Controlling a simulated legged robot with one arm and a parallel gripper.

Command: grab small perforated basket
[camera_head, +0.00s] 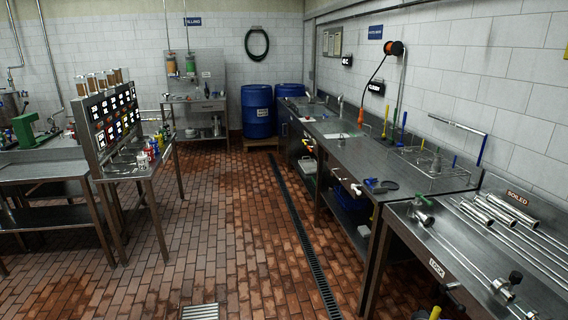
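A shallow, open wire-framed basket or rack (432,180) sits on the steel counter at right, near the wall. A few small upright items stand in or beside it. I cannot tell if its floor is perforated. A dark blue crate (349,208) sits on the shelf under the same counter, partly hidden by the counter's edge and legs. I cannot tell which of these, if either, is the small perforated basket. My gripper is not visible.
A bench with a labelled panel (112,118) stands left. Blue drums (257,112) stand at the back. The brick aisle (225,215) between is clear, with a floor drain channel (298,220).

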